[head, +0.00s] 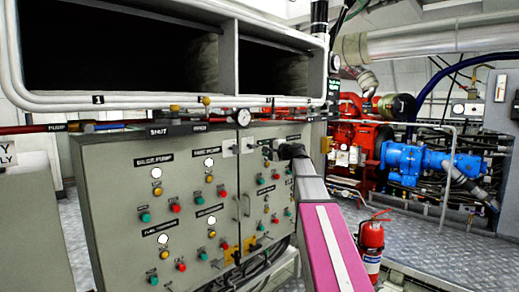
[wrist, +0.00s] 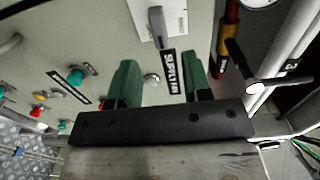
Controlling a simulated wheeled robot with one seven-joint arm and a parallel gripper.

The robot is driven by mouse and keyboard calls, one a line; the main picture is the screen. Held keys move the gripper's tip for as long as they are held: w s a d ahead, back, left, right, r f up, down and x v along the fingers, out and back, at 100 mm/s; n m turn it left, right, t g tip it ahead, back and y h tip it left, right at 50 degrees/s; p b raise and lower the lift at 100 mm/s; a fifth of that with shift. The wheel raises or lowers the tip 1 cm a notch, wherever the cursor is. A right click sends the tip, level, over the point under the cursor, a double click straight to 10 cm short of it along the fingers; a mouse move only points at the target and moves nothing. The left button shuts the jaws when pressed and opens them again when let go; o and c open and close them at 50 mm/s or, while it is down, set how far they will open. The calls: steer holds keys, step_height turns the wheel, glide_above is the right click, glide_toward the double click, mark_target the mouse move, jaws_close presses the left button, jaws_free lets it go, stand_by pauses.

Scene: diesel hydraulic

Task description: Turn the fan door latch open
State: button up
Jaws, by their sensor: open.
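In the wrist view, a grey lever (wrist: 157,22) sits on a white plate (wrist: 172,14) on the panel face; it looks like the latch, though its label (wrist: 170,72) is hard to read. My gripper (wrist: 160,64) has two green fingers, open, with a gap between them. The lever lies beyond the fingertips, and no contact shows. A small round metal knob (wrist: 151,80) shows between the fingers. In the head view, my gripper (head: 291,151) is dark and small at the panel's upper right, right of a white plate (head: 247,145). My arm hides part of the panel there.
The grey control cabinet (head: 112,172) carries several coloured buttons and lamps. A gauge (head: 243,117) and pipes run above it. A red fire extinguisher (head: 371,240) stands on the floor right of my arm. Red and blue machinery (head: 412,160) is behind at right.

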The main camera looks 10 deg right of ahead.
steer(key=shift+v, duration=1.85)
steer(key=v, duration=0.8)
